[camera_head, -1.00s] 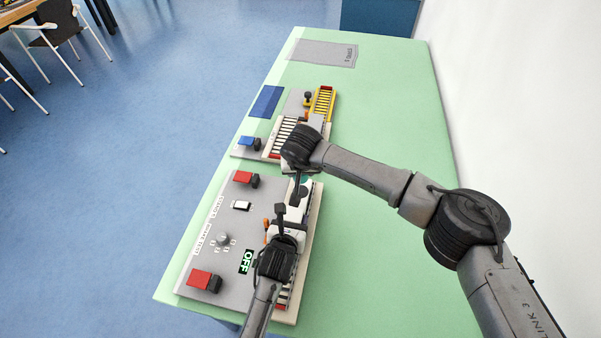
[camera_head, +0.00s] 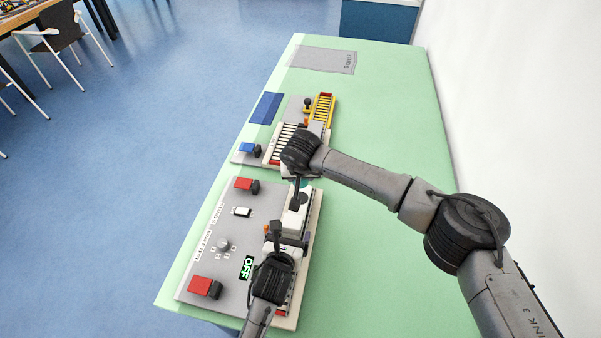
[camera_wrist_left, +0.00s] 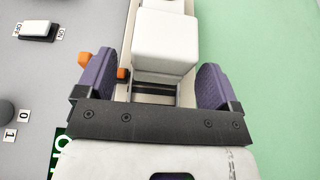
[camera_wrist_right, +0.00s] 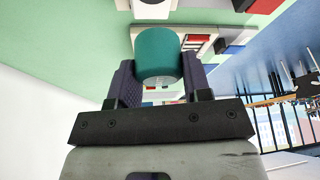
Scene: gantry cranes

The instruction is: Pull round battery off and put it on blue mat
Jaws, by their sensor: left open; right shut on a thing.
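The round battery (camera_wrist_right: 158,55) is a teal cylinder. In the right wrist view my right gripper (camera_wrist_right: 158,85) is shut around it. In the head view only a small teal part of the battery (camera_head: 302,183) shows below my right wrist, near the far end of the OFF-marked grey panel (camera_head: 225,230). My left gripper (camera_wrist_left: 158,85) is open, with its purple fingers on both sides of the panel's white block (camera_wrist_left: 166,45). The left gripper also shows in the head view (camera_head: 277,232), over the panel's right side. The blue mat (camera_head: 266,107) lies flat beyond the panel, bare.
A second board with ribbed and yellow parts (camera_head: 322,106) stands right of the mat. Red switches (camera_head: 205,286) stick up from the near panel. A grey sheet (camera_head: 322,57) lies at the table's far end. The green table's right side (camera_head: 390,130) is clear.

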